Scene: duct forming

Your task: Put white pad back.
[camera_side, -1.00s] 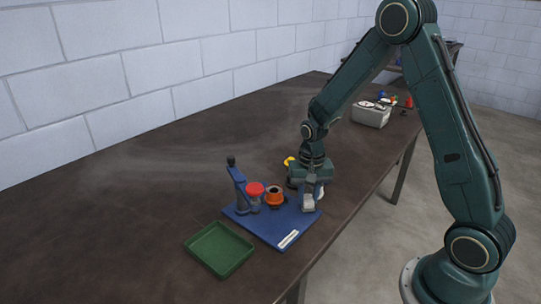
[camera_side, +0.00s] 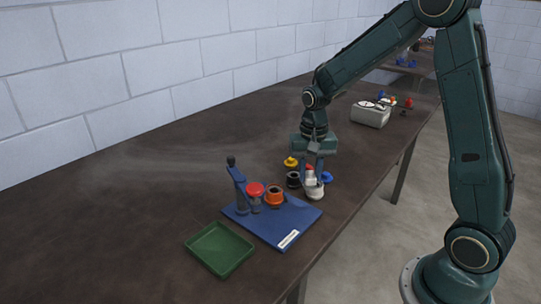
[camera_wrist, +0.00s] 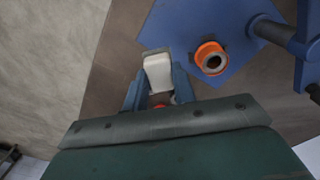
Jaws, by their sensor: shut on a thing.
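The white pad (camera_wrist: 158,70) is a pale block with rounded edges, held between my gripper's two blue-grey fingertips (camera_wrist: 159,82) in the wrist view. In the side view it shows as a white piece (camera_side: 314,190) under my gripper (camera_side: 313,172), just past the far right corner of the blue board (camera_side: 268,232). I cannot tell from the side view whether its underside touches the table. The fingers hide part of it.
The board carries an orange ring (camera_side: 274,196), a red-topped piece (camera_side: 255,189) and a blue post (camera_side: 237,186). Yellow (camera_side: 291,162), black (camera_side: 293,180) and blue (camera_side: 326,178) pieces stand close around my gripper. A green tray (camera_side: 220,249) lies in front; the table's left is clear.

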